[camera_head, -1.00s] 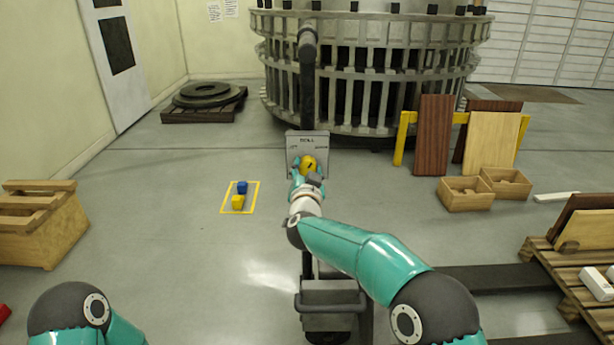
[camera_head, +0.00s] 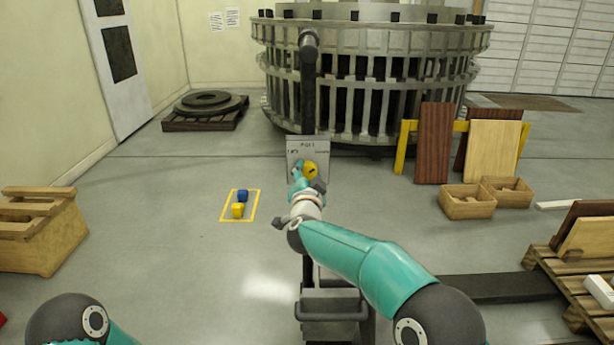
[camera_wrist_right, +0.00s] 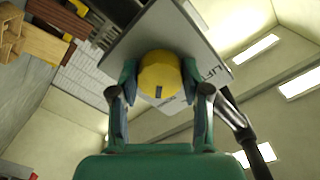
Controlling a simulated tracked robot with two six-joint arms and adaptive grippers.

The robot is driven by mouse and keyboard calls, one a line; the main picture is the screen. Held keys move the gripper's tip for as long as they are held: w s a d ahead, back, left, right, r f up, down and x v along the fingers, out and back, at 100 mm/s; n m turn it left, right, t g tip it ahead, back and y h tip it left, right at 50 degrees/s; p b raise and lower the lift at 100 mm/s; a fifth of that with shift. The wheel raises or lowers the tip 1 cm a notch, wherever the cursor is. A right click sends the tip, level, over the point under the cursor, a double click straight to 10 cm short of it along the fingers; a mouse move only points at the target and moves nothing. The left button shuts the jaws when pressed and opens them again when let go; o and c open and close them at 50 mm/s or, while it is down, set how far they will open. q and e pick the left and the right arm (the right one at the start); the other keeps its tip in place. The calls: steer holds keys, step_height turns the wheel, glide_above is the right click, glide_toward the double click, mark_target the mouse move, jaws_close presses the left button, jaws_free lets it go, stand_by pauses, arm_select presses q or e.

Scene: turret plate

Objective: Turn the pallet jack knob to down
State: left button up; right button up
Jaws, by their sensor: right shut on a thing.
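The yellow knob (camera_head: 309,171) sits on the front of a grey, lettered panel (camera_head: 293,148) on the pallet jack (camera_head: 308,80). In the right wrist view the knob (camera_wrist_right: 160,72) is round, with a small dark mark near its lower edge. My right gripper (camera_head: 307,178) is shut on it, one teal finger on each side. The panel (camera_wrist_right: 208,58) looks tilted there, and lettering that reads like LIFT shows on its right. Fingers and wrist hide part of the knob in the head view. My left gripper is out of view; only part of that arm shows.
A black handle post rises behind the panel. Wooden boxes (camera_head: 467,205) and boards (camera_head: 433,145) stand at right. The large grey ring structure (camera_head: 370,75) is behind.

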steer(key=o, duration=1.1)
steer(key=shift+o, duration=0.2)
steer(key=shift+s, duration=0.1)
steer(key=s, duration=1.1)
steer(key=shift+s, duration=0.4)
steer(key=shift+d+f, duration=0.1)
